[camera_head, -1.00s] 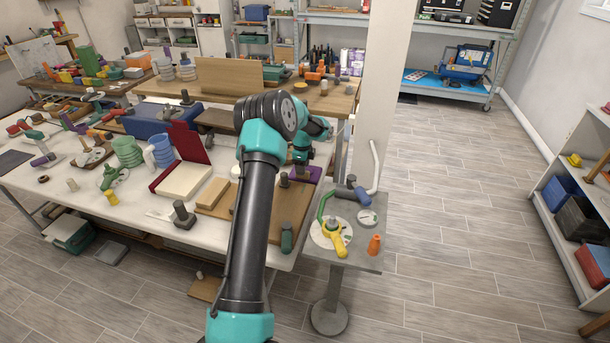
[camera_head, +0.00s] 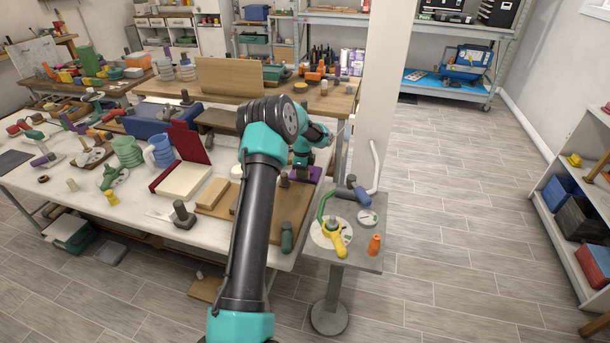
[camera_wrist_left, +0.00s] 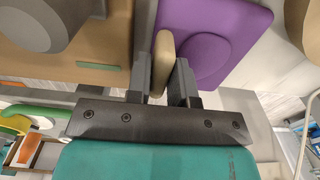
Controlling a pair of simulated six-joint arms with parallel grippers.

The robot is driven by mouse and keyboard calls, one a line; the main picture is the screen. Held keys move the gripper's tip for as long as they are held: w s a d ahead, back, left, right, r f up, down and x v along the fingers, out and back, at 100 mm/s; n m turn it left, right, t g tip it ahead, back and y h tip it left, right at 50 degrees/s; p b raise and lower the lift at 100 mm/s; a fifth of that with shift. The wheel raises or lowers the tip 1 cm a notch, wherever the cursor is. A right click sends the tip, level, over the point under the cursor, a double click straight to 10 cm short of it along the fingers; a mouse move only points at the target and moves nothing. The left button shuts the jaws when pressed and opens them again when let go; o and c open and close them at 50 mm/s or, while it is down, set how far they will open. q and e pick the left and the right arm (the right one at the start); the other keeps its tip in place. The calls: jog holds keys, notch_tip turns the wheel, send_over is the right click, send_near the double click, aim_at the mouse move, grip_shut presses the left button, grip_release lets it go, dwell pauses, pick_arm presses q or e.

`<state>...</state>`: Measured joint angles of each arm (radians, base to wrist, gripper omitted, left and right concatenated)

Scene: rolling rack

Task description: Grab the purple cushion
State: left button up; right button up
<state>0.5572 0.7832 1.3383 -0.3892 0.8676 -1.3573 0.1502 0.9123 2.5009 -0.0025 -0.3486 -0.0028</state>
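The purple cushion (camera_wrist_left: 218,35) is a flat purple square with a raised round part, at the upper right of the left wrist view. In the head view a small purple patch (camera_head: 315,174) shows beside my left wrist at the table's right edge; the arm hides the rest. My left gripper (camera_wrist_left: 163,82) has its fingers apart, just below and left of the cushion in the wrist view. A thin tan piece (camera_wrist_left: 162,58) appears between the fingers; I cannot tell whether they touch it. The cushion is not between the fingers. My right gripper is not in view.
A brown board (camera_wrist_left: 80,55) with a dark grey part lies left of the fingers. The white table (camera_head: 110,210) is crowded with tools and blocks. A small grey stand (camera_head: 340,255) with a yellow tool is right of my arm. Open floor lies farther right.

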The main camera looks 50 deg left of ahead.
pick_arm(q)
grip_shut()
jog(key=shift+r, duration=0.15)
notch_tip(320, 180, up, 10)
jog(key=shift+f, duration=0.1)
dwell(0.5)
dwell(0.3)
